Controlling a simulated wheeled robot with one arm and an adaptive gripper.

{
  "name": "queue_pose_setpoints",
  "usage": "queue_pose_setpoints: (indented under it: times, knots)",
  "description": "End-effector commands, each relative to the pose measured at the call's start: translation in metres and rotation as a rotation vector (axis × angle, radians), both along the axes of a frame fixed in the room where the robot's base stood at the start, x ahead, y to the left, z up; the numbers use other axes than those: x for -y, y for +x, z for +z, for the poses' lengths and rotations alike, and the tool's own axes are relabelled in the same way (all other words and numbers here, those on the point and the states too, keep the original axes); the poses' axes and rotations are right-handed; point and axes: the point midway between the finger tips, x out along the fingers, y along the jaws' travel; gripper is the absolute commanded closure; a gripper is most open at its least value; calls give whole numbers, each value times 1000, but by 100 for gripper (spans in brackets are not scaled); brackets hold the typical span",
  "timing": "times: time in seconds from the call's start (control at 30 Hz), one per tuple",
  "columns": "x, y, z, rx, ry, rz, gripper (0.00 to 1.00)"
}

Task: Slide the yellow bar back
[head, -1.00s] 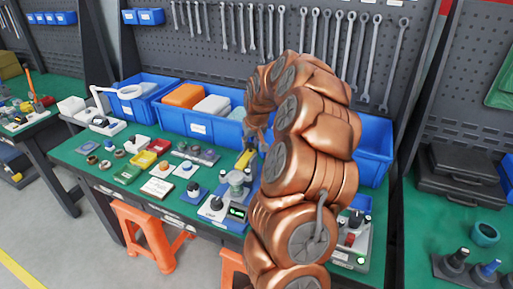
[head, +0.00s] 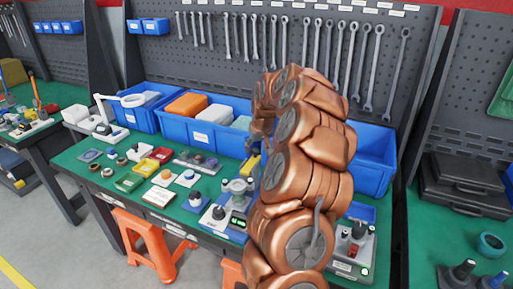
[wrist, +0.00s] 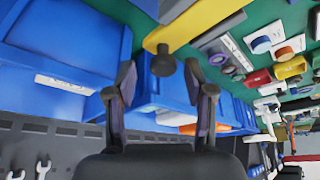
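The yellow bar (wrist: 195,24) shows at the top of the wrist view, running diagonally, with a dark round knob (wrist: 163,62) at its lower end. My gripper (wrist: 160,72) is open. Its two dark fingers are apart, and the knob appears between their tips with space on both sides; I cannot tell whether it is at the same depth. In the head view a small part of the yellow bar (head: 253,161) shows just left of my copper-coloured arm. The arm hides the rest of the bar and most of the gripper there.
Blue bins (head: 205,133) stand along the back of the green bench (head: 75,158), close to my gripper. Small parts and a tester with a green display (head: 237,223) crowd the bench. Another device (head: 350,250) stands right of my arm. Wrenches hang on the pegboard behind.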

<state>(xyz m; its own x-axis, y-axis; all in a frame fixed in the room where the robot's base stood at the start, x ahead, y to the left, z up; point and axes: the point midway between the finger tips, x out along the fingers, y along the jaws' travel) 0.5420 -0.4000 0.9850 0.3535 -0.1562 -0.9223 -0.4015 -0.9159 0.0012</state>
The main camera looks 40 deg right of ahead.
Motion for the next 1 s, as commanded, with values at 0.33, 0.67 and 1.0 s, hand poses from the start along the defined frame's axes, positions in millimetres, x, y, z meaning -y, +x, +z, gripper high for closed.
queue_pose_setpoints:
  times: [0.33,0.67,1.0]
  knots:
    - [-1,-1,2,-2,2,0,46]
    - [-6,-14,39,2,0,-1,46]
    - [-16,-37,97,1,-2,0,46]
